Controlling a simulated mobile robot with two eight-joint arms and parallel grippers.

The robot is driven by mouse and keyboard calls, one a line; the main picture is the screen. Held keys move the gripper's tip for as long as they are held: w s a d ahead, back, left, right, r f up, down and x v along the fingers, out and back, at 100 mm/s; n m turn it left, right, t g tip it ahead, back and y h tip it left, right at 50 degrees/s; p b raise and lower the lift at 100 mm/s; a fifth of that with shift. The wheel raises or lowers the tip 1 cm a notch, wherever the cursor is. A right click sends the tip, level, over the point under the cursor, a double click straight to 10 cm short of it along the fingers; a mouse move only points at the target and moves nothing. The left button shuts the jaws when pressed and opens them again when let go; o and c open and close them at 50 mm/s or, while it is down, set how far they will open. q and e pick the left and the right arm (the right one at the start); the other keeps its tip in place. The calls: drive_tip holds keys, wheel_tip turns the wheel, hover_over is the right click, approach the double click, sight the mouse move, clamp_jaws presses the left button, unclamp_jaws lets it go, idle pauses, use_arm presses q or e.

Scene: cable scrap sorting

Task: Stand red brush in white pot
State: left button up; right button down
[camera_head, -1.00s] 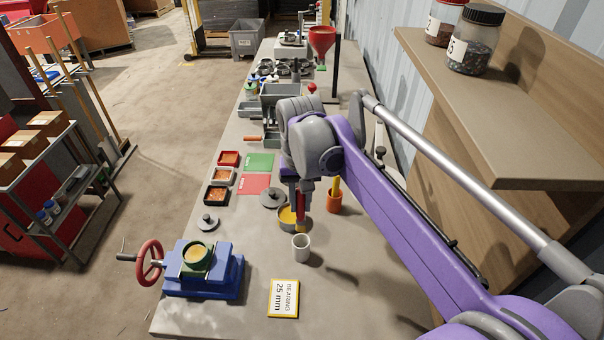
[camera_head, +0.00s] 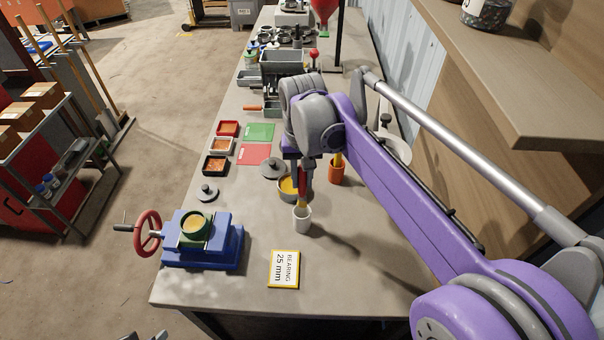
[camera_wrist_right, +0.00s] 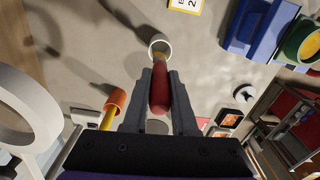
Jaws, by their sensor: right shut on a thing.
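My right gripper (camera_head: 303,182) is shut on the red brush (camera_head: 301,199), which hangs upright with its yellowish end down. The white pot (camera_head: 302,220) stands on the bench directly below. In the right wrist view the red brush (camera_wrist_right: 160,90) sits between the fingers of my right gripper (camera_wrist_right: 160,80), and its lower end overlaps the mouth of the white pot (camera_wrist_right: 160,44). The brush's end is at the pot's rim; I cannot tell how far inside it is. My left gripper is not clearly in view.
A blue vise (camera_head: 205,250) is to the left. A bearing sign (camera_head: 285,270) lies in front. The bench right of the sign is clear.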

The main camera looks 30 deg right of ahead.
sight(302, 197)
drive_tip(key=shift+f+b, duration=1.35)
drive_tip(key=shift+f, duration=1.2)
use_arm(q)
drive_tip(key=shift+s+f+b, duration=0.25)
drive_tip(key=shift+s+f, duration=0.05)
drive_tip(key=shift+f, duration=0.65)
drive_tip(key=shift+s+f+b, duration=0.2)
drive_tip(key=shift+s+f, duration=0.1)
drive_tip(key=shift+f, duration=0.65)
drive_tip(key=shift+s+f+b, duration=0.25)
drive_tip(key=shift+s+f, duration=0.05)
drive_tip(key=shift+f, duration=0.65)
use_arm(e)
drive_tip(key=shift+f, duration=1.25)
drive_tip(key=c, duration=0.6)
unclamp_jaws()
drive_tip(key=shift+c, duration=0.2)
use_arm(q)
drive_tip(key=shift+w+r+p, duration=0.15)
drive_tip(key=shift+r+p, duration=0.3)
drive_tip(key=shift+r, duration=0.1)
use_arm(e)
wheel_tip(302, 197, up, 11)
drive_tip(key=shift+f, duration=0.1)
